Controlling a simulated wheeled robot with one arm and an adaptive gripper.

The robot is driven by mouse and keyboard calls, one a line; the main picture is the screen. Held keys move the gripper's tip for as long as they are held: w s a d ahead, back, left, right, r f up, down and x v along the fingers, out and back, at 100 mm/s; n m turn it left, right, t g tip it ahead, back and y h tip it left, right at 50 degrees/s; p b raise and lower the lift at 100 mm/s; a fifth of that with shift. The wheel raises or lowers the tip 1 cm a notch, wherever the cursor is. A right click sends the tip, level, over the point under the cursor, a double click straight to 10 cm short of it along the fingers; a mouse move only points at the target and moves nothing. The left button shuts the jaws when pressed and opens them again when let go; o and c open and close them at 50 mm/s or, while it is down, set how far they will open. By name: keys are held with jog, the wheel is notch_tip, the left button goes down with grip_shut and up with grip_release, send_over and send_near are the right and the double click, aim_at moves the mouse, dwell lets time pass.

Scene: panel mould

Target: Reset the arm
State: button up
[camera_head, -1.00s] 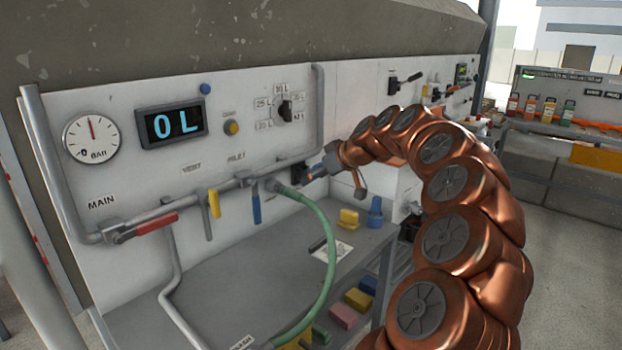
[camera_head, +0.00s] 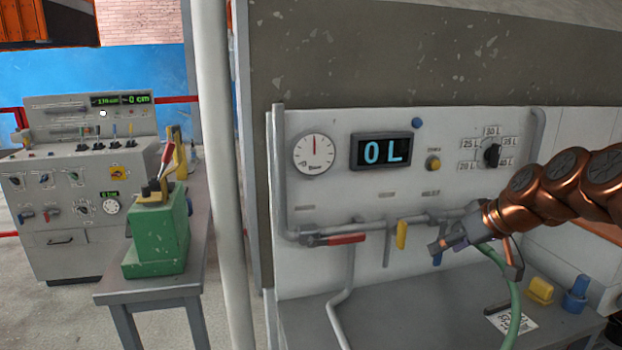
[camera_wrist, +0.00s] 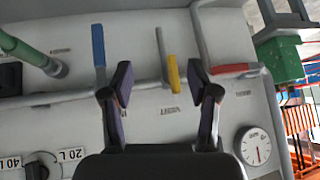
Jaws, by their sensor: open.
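My gripper (camera_head: 476,262) is in front of the white panel (camera_head: 350,225), with its two fingers spread. In the wrist view my gripper (camera_wrist: 160,76) is open, with nothing held between the fingers. The yellow lever (camera_wrist: 173,74) shows beyond the gap between the fingers, apart from them as far as I can tell. The blue lever (camera_wrist: 98,46) is beyond the left finger and the red lever (camera_wrist: 235,68) right of the right finger.
The panel carries a gauge (camera_head: 314,154), a display (camera_head: 381,151) reading 0 L and a selector knob (camera_head: 492,154). A green hose (camera_head: 514,315) hangs near my gripper over the grey bench (camera_head: 400,320). A post (camera_head: 214,150) and a green device (camera_head: 158,240) stand left.

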jog(key=s+a+f+g+p, duration=0.2)
jog(key=s+a+f+g, duration=0.15)
jog(key=s+a, duration=1)
jog(key=s+d+f+m+g+h+p, duration=0.1)
jog(key=s+f+m+g+h, duration=0.1)
jog(key=s, duration=0.9)
jog(key=s+d+f+m+g+h+p, duration=0.1)
jog(key=s+f+m+g+h+p, duration=0.1)
jog(key=s, duration=1)
notch_tip(320, 180, down, 2)
jog(key=shift+s+d+f+g, duration=0.2)
jog(key=shift+d+g, duration=0.2)
jog(key=shift+g, duration=0.15)
